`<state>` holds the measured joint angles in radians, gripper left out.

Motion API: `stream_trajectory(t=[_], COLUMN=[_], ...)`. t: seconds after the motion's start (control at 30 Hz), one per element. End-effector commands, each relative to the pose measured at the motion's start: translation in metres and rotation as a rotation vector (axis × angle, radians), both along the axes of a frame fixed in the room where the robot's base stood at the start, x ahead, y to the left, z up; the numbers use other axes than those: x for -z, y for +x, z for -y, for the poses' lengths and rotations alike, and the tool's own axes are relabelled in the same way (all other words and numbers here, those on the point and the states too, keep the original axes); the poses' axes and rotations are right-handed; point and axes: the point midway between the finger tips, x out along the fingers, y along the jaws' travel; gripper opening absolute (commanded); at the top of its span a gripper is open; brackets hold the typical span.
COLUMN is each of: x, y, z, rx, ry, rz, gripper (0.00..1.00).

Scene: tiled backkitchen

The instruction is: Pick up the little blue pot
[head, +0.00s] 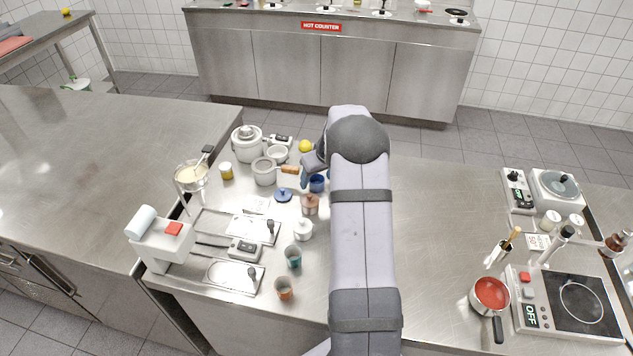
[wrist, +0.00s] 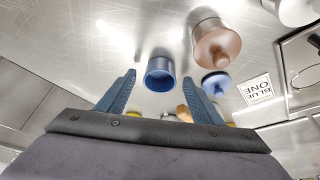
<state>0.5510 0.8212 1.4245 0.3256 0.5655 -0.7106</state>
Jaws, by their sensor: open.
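The little blue pot (head: 317,184) stands upright and uncovered on the steel counter, just by the end of my arm in the head view. In the wrist view the blue pot (wrist: 160,75) shows its open mouth, between and beyond my fingertips. My gripper (wrist: 159,77) is open and empty, with one blue finger on either side of the pot in the picture. In the head view my gripper (head: 314,173) is partly hidden by my arm. A blue lid with a knob (head: 283,195) lies left of the pot, also seen in the wrist view (wrist: 215,84).
A copper lidded pot (head: 310,206) stands close to the blue pot. A grey pan with a wooden handle (head: 265,172), a yellow ball (head: 306,146) and a white lidded pot (head: 303,230) are nearby. A card reading "BLUE ONE" (wrist: 257,90) lies past the lid.

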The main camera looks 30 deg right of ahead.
Motion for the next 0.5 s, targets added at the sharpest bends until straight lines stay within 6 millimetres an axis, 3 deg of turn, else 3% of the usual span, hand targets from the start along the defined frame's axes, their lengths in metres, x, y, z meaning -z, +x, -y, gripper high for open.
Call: stream_trajectory(t=[0.2,0.27,0.4,0.5], x=[0.0005,0.0004,0.0005,-0.0002], y=[0.0004,0.0004,0.0002,0.0005], z=[0.0,0.0,0.0,0.0002], rx=[0.0,0.0,0.0,0.0], ry=[0.0,0.0,0.0,-0.001], rz=[0.001,0.001,0.0,0.001], gripper=[0.6,0.48,0.15,0.12])
